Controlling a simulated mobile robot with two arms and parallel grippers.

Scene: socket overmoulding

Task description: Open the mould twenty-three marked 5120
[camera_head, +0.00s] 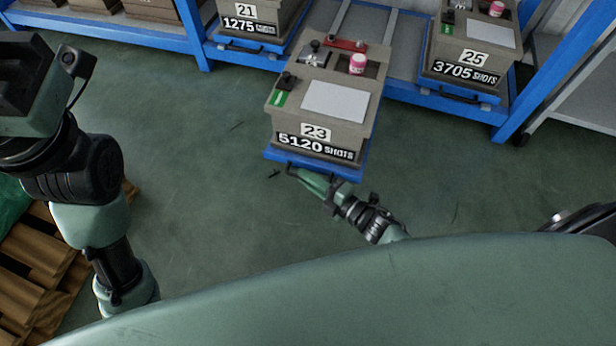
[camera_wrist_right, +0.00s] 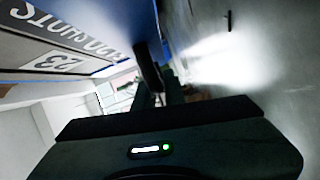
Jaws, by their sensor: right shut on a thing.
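Mould 23 (camera_head: 318,117) is a grey-brown block marked "23" and "5120 SHOTS". It sits upright on a blue tray (camera_head: 350,172) that stands out from the blue rack, over the floor. A blank white sheet, a pink-capped jar, a red bar and a black knob with a green tag show on its top. My right gripper (camera_head: 292,171) is at the tray's front edge, shut on the dark tray handle (camera_wrist_right: 148,70), mostly hidden in the head view. The mould's label also shows in the wrist view (camera_wrist_right: 60,62). My left gripper (camera_head: 40,85) is at the upper left; its fingers are not visible.
Mould 21 (camera_head: 262,14) and mould 25 (camera_head: 466,62) sit in the rack on either side. A blue rack post (camera_head: 560,70) stands at the right. A wooden pallet (camera_head: 30,280) lies at the lower left. The green floor between is mostly clear.

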